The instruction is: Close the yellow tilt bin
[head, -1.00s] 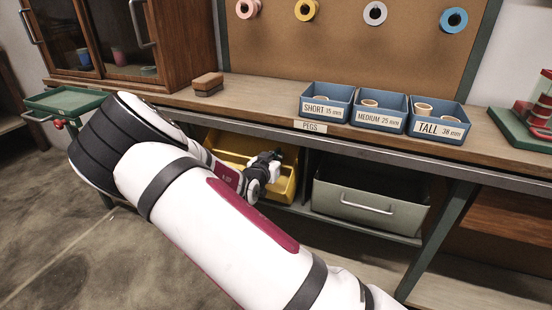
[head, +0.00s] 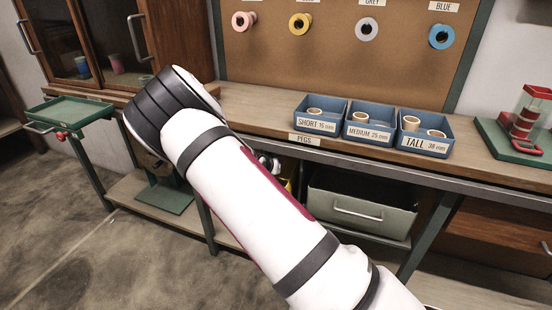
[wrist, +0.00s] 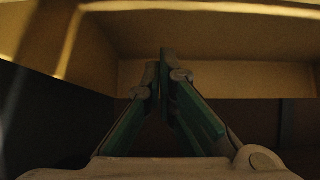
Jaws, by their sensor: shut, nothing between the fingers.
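The yellow tilt bin (head: 288,186) is mostly hidden behind my arm in the head view; only a small yellow strip shows under the bench, left of the grey drawer. I cannot tell from that strip how far it is tilted. In the wrist view, yellow panels of the bin (wrist: 215,78) fill the upper part of the picture, close ahead of the fingers. My gripper (wrist: 163,62) is shut and empty, its fingertips together in front of a yellow panel. Whether they touch it is unclear. In the head view my arm hides the fingers.
A grey drawer (head: 350,213) with a bar handle sits right of the bin. Blue peg boxes (head: 371,135) stand on the bench (head: 260,118) above. A green bench leg (head: 427,237) is further right. A green tray (head: 70,110) stands at left.

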